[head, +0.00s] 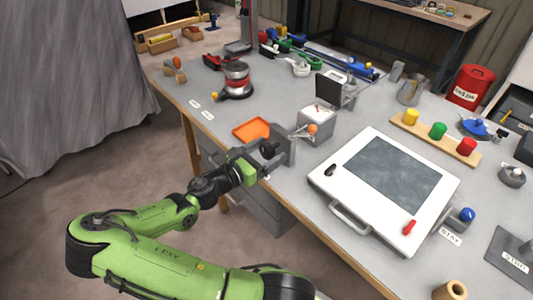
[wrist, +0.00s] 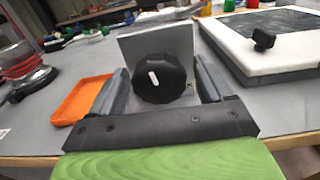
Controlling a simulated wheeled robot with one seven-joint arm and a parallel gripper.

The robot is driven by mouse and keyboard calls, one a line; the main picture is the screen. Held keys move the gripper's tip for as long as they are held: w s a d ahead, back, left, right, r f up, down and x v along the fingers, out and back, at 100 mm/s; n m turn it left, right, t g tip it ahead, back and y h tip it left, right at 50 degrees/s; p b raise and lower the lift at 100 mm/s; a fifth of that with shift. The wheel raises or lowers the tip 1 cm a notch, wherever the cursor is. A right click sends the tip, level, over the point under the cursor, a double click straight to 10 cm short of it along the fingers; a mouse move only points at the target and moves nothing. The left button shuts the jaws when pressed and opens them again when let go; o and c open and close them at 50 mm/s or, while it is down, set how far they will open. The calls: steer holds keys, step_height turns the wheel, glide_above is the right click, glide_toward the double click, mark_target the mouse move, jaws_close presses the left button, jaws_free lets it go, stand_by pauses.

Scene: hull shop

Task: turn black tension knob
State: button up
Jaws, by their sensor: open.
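The black tension knob (wrist: 173,88) is a round faceted knob with a white pointer mark, on the front of an upright grey plate (wrist: 181,40). The mark stands nearly upright, its top leaning slightly left. In the head view the knob (head: 268,149) shows dark beside the grey bracket at the table edge. My gripper (wrist: 161,72) is open, with one grey finger on each side of the knob. Gaps show between the knob and both fingers, so it is not gripped. In the head view my gripper (head: 257,164) is partly hard to make out against the bracket.
An orange tray (head: 251,130) lies left of the bracket. A white framed board with a grey panel (head: 393,176) lies to the right. A red-and-grey sander (head: 237,80) stands farther back.

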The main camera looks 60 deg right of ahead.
steer(key=c, duration=1)
steer(key=shift+r+m+p, duration=0.2)
steer(key=shift+m+p, duration=0.2)
steer(key=shift+p, duration=0.4)
steer(key=shift+f+m+p, duration=0.2)
steer(key=shift+m+p, duration=0.25)
steer(key=shift+m, duration=0.15)
steer(key=o, duration=1)
steer(key=p+v, duration=0.3)
steer(key=v, duration=1.3)
